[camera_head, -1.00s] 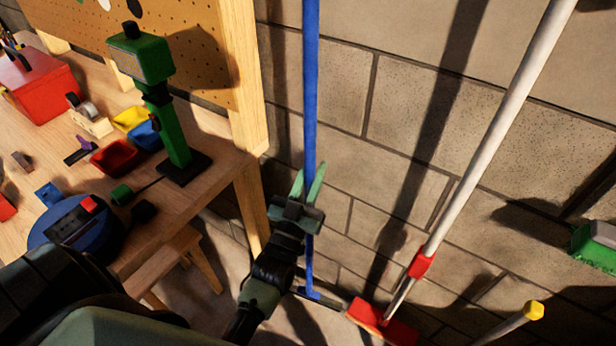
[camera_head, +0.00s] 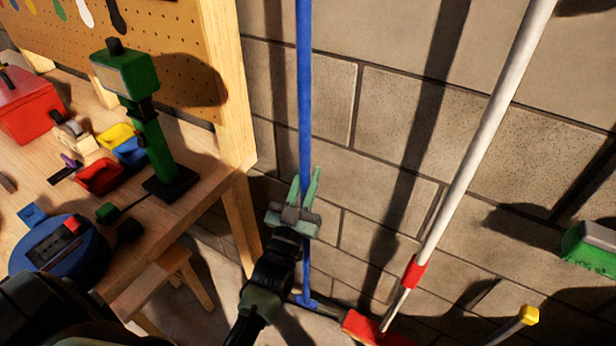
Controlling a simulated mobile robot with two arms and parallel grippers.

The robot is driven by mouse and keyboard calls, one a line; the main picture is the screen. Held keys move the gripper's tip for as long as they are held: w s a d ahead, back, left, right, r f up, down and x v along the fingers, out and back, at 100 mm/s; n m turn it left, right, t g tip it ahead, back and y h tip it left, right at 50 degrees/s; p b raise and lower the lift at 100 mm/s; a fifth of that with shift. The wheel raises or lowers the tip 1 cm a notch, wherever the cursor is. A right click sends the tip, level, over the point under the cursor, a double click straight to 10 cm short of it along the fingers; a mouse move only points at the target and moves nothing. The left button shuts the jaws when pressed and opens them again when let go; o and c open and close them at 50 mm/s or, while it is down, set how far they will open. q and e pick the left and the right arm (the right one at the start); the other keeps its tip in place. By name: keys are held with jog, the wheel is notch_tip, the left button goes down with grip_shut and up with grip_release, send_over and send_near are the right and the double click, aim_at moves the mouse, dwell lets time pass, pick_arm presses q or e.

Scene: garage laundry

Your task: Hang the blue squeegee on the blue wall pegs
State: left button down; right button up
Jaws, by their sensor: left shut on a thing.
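The blue squeegee (camera_head: 304,95) stands close to upright in the head view, its long blue pole running up out of the top of the picture. Its lower end shows a small blue fitting and a dark bar (camera_head: 304,300) near the floor. My left gripper (camera_head: 306,190) is shut on the pole in its lower part, with the green fingers on either side of it. The blue wall pegs are not in view. My right gripper is not in view.
A white pole with a red broom head (camera_head: 362,328) leans to the right. A yellow-tipped pole (camera_head: 528,315) and a green brush (camera_head: 590,247) are farther right. The wooden workbench (camera_head: 200,190) with tools stands left. A block wall (camera_head: 400,130) is behind.

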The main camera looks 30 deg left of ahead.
pick_arm(q)
jog(key=shift+f+b, duration=0.65)
jog(key=shift+f, duration=0.1)
jog(key=c, duration=1.2)
grip_release()
jog(key=shift+f, duration=0.15)
